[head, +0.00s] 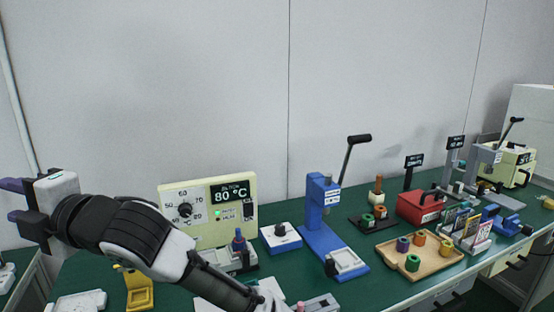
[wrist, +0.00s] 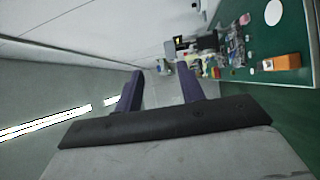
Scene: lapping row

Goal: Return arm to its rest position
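My gripper (head: 12,200) is at the far left of the head view, raised in front of the wall and pointing left. Its two purple fingers are apart with nothing between them. The fingers also show in the wrist view (wrist: 160,88), spread with a clear gap. My arm reaches from the bottom centre up to the left, in front of part of the bench and the cream heater box.
The green bench (head: 290,290) runs along the wall. On it stand a cream 80 °C box (head: 172,192), a blue lever press (head: 318,225), a wooden tray (head: 430,268) with coloured rings, and a red box (head: 415,207). The space above the bench is free.

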